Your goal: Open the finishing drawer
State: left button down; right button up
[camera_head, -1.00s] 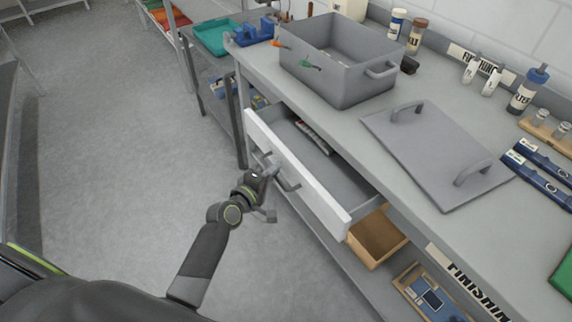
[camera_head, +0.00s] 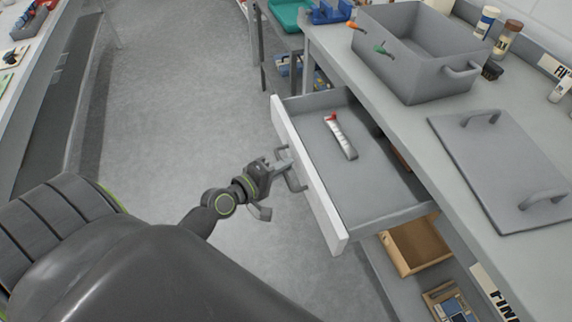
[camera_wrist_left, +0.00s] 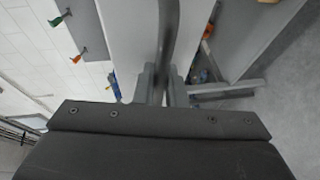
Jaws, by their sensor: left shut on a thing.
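The finishing drawer (camera_head: 314,184) has a white front and a grey inside, and stands pulled well out from under the grey workbench. Its grey bar handle (camera_head: 293,171) sits on the white front. My left gripper (camera_head: 277,166) is shut on this handle. In the left wrist view the handle bar (camera_wrist_left: 168,45) runs between the two fingertips (camera_wrist_left: 157,82). A light-coloured tool with a red end (camera_head: 341,137) lies inside the drawer. My right gripper is not in view.
On the workbench (camera_head: 405,118) stand a grey bin (camera_head: 420,75) and a flat grey lid with two handles (camera_head: 505,165). An open wooden box (camera_head: 412,247) is on the shelf below the drawer. Clear floor (camera_head: 185,100) lies left of the drawer.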

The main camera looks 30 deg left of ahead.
pick_arm(q)
jog(key=c, duration=1.8)
grip_release()
jog(key=shift+o, duration=0.2)
jog(key=shift+s, duration=0.25)
jog(key=b+v, duration=0.4)
jog(key=v, duration=1.3)
jog(key=shift+b, duration=0.35)
